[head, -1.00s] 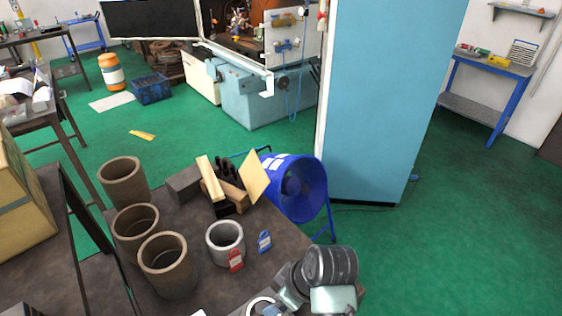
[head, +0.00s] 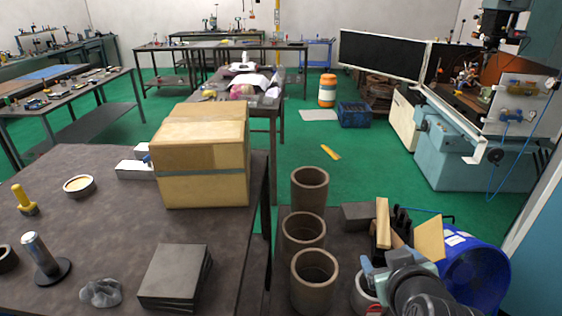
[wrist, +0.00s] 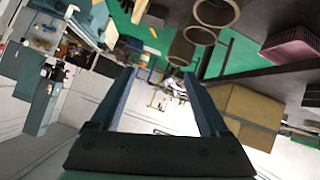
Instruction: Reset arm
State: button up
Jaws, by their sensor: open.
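In the head view my gripper (head: 385,270) is at the lower right, on the end of my dark arm, above the small bench and partly in front of a grey ring-shaped part (head: 362,292). In the wrist view my gripper (wrist: 170,75) shows two long dark fingers set well apart, with nothing between them. It is open and empty. The wrist picture is tilted, with the room, a cardboard box and the brown cylinders beyond the fingers.
Brown hollow cylinders (head: 310,187) stand left of my gripper. A cardboard box (head: 203,160) and dark plates (head: 172,278) sit on the left table.

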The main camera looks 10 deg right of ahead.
jog(key=w+a+r+t, duration=0.2)
jog(key=a+r+t, duration=0.3)
jog(key=r, duration=0.7)
jog(key=w+a+r+t, duration=0.25)
jog(key=a+r, duration=0.45)
jog(key=r, duration=0.5)
jog(key=s+a+r+t+y, duration=0.1)
jog(key=s+a+r+t, duration=0.3)
jog(key=r, duration=0.5)
jog(key=s+a+r+t+y, duration=0.2)
jog(key=s+a+r+t, duration=0.3)
jog(key=s+a+r, duration=0.3)
jog(key=shift+s+a+r+y, duration=0.3)
jog(key=shift+s+r, duration=0.2)
jog(key=shift+r, duration=0.45)
jog(key=shift+f, duration=0.1)
